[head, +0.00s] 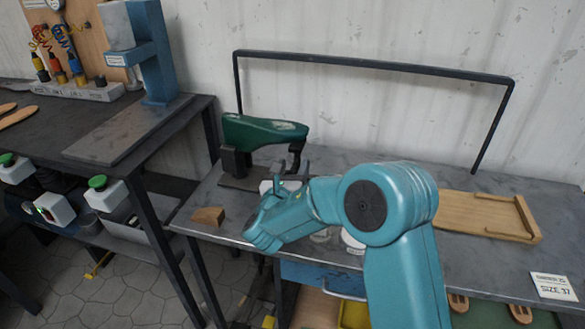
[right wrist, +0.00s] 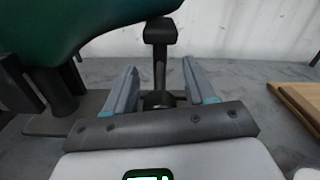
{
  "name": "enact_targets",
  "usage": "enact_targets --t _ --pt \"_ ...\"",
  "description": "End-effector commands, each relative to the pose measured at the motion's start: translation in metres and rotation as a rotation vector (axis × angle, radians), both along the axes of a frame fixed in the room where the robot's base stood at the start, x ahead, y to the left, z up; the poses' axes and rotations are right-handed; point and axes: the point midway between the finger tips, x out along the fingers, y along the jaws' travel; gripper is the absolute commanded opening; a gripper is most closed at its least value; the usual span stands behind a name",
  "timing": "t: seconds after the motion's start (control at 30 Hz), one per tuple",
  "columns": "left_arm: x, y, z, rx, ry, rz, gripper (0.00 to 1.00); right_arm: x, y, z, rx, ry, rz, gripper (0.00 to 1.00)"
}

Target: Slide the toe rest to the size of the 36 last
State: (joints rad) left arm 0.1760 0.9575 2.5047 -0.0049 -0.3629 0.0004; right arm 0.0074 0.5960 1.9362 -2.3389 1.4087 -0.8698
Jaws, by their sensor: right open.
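The green last (head: 262,131) sits sole up on a dark stand at the back of the right bench. Its near end also shows in the right wrist view (right wrist: 75,25). The toe rest (head: 297,147) is a dark upright with a padded top under the last's right end. In the right wrist view the toe rest (right wrist: 160,33) stands between the fingers, with its pad against or just under the last. My right gripper (head: 291,177) is open around the line of the post; I cannot tell whether either finger touches it. My left gripper is not in view.
A card (head: 553,287) at the right front reads SIZE 37. A wooden tray (head: 485,216) lies on the right, and a small wooden block (head: 208,216) at the left front. A black rail (head: 375,62) spans the bench's back. A dark workbench (head: 60,140) stands at left.

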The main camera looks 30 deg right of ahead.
Motion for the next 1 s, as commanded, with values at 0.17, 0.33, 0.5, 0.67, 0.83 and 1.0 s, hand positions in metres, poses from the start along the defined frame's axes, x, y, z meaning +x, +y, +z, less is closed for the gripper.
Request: enact_targets --t 0.17,0.33,0.5,0.67,0.83,1.0 --pt "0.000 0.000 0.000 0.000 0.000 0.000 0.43 0.001 0.000 0.000 0.000 0.000 0.000 0.55" --pt "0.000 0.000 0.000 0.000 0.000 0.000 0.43 0.000 0.000 0.000 0.000 0.000 0.000 0.19" --pt "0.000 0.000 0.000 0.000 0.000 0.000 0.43 0.000 0.000 0.000 0.000 0.000 0.000 0.00" --pt "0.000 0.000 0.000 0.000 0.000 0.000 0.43 0.016 0.013 0.000 -0.002 -0.003 0.004 0.00" --pt "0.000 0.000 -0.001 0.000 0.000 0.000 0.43 0.033 0.028 0.001 -0.002 -0.004 0.002 0.00" --pt "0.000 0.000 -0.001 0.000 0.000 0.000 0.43 0.035 0.030 0.001 -0.001 -0.003 0.002 0.00"
